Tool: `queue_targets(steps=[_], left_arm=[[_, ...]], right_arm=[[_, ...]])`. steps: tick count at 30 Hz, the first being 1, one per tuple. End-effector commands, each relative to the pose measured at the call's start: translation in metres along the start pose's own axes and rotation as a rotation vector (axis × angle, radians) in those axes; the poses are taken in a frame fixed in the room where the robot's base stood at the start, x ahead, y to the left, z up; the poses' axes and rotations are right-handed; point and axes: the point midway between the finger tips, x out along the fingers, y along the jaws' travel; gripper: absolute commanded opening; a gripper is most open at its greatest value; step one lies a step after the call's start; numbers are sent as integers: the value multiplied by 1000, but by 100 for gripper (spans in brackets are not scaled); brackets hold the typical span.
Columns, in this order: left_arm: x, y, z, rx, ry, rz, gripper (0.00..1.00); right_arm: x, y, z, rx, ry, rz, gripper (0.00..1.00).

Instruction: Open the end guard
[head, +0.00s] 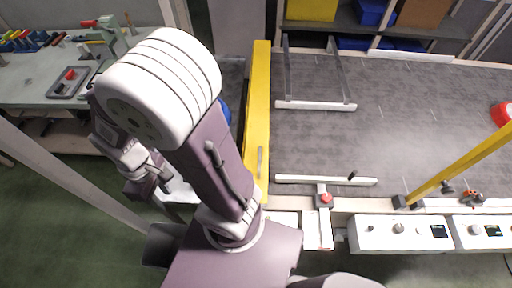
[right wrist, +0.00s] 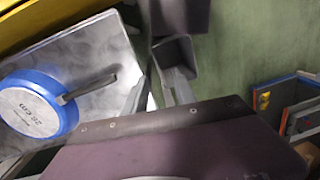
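The end guard (head: 258,120) looks like a long yellow panel across the left end of the grey conveyor (head: 415,120). A small grey handle (head: 260,162) shows near its lower end. A yellow edge (right wrist: 40,14), probably the guard's, crosses the upper left of the right wrist view. My right gripper (head: 152,182) is left of the guard, apart from it, partly hidden by my arm. In the right wrist view its two fingers (right wrist: 158,92) stand apart with nothing seen between them. My left gripper is not in view.
A blue-rimmed pan (right wrist: 40,105) lies on a pale metal surface (right wrist: 105,55) beside the right gripper. A workbench (head: 40,85) with tools stands at the left. A yellow bar (head: 460,165) slants over the conveyor's right side. Control boxes (head: 400,233) line the front edge.

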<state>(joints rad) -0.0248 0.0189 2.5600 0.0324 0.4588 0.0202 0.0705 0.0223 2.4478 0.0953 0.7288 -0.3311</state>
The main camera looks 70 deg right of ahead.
Motion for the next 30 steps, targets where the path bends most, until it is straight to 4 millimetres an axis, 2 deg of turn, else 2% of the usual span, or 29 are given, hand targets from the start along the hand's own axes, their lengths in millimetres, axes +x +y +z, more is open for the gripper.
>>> queue_targets(steps=[1, 5, 10, 14, 18, 21, 24, 27, 30], left_arm=[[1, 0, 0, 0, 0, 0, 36], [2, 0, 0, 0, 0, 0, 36], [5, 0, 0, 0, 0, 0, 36], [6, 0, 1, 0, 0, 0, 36], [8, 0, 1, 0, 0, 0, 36], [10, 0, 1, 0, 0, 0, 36], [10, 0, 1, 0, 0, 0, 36], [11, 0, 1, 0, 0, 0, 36], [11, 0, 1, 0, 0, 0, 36]], right_arm=[[-4, 14, 2, 46, -4, -17, 33], [-16, 48, 10, 167, -1, -58, 33], [-33, 103, 36, 398, 35, -110, 33], [-44, 145, 72, 621, 81, -138, 33], [-52, 184, 125, 893, 140, -146, 33], [-55, 203, 170, 1093, 181, -135, 33], [-54, 209, 212, 1260, 207, -127, 33], [-52, 206, 242, 1379, 221, -127, 33], [-50, 204, 258, 1442, 228, -127, 33]])
